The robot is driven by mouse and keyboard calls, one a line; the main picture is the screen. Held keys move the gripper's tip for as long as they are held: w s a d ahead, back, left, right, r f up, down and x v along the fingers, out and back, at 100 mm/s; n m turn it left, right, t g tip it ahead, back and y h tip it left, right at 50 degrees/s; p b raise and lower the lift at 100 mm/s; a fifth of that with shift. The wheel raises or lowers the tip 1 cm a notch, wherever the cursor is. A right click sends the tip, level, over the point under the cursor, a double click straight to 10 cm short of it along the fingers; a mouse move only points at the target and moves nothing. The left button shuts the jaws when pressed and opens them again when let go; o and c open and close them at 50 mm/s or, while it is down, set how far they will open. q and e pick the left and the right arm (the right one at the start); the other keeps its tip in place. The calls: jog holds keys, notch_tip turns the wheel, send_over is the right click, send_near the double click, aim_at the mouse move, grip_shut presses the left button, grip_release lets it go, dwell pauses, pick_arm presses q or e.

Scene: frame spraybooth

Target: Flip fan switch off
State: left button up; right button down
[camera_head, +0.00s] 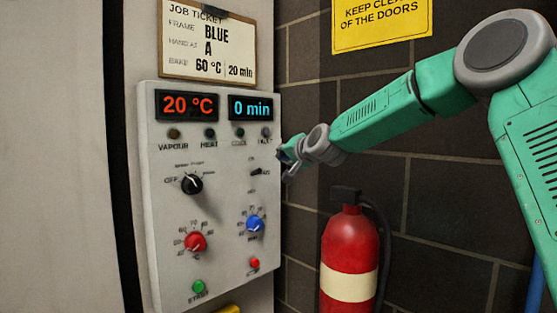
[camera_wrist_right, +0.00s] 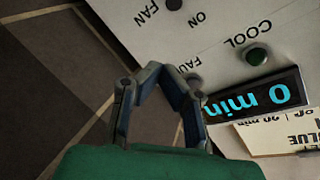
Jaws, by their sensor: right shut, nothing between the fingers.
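The fan switch (camera_head: 257,171) is a small dark toggle at the right of the pale control panel (camera_head: 222,203), below the lamps. In the right wrist view the FAN and ON labels show with a dark part of the switch (camera_wrist_right: 173,4), cut by the top edge. I cannot tell its position. My right gripper (camera_head: 284,160) is shut and empty, at the panel's right edge, just right of the switch in the head view. In the wrist view its fingertips (camera_wrist_right: 158,72) meet, apart from the switch. My left gripper is not in view.
The panel also carries a black knob (camera_head: 192,184), a red knob (camera_head: 195,243), a blue knob (camera_head: 255,224) and a green start button (camera_head: 198,287). A job ticket (camera_head: 208,38) hangs above. A red fire extinguisher (camera_head: 349,255) stands right of the panel, by the dark wall.

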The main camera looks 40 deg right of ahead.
aim_at(265, 161)
jog(key=p+x, duration=0.1)
jog(key=x, duration=0.6)
jog(key=shift+w+d+f, duration=0.1)
jog(key=shift+w, duration=0.1)
jog(key=shift+w+a+f, duration=0.15)
jog(key=shift+w+a, duration=0.05)
jog(key=shift+a, duration=0.05)
jog(key=shift+s+a+f+p, duration=0.1)
jog(key=shift+s+a+f, duration=0.15)
jog(key=shift+a, duration=0.25)
jog(key=shift+s+a+f+p, duration=0.15)
jog(key=shift+a+f, duration=0.2)
jog(key=shift+a, duration=0.15)
jog(key=shift+s+a+f+p, duration=0.1)
jog(key=shift+s+a+f, duration=0.15)
jog(key=shift+a, duration=0.25)
jog(key=shift+w, duration=0.1)
jog(key=shift+d+f, duration=0.15)
jog(key=shift+f+t+b, duration=0.2)
jog(key=shift+t+b, duration=0.1)
jog(key=shift+b, duration=1.2)
jog(key=s+a+f+m+t+h+b, duration=0.2)
jog(key=s+f+t+b, duration=0.5)
jog(key=b, duration=1.3)
jog(key=shift+s+a+f+m+b, duration=0.3)
jog(key=shift+s+f, duration=0.65)
jog(key=shift+s, duration=1.05)
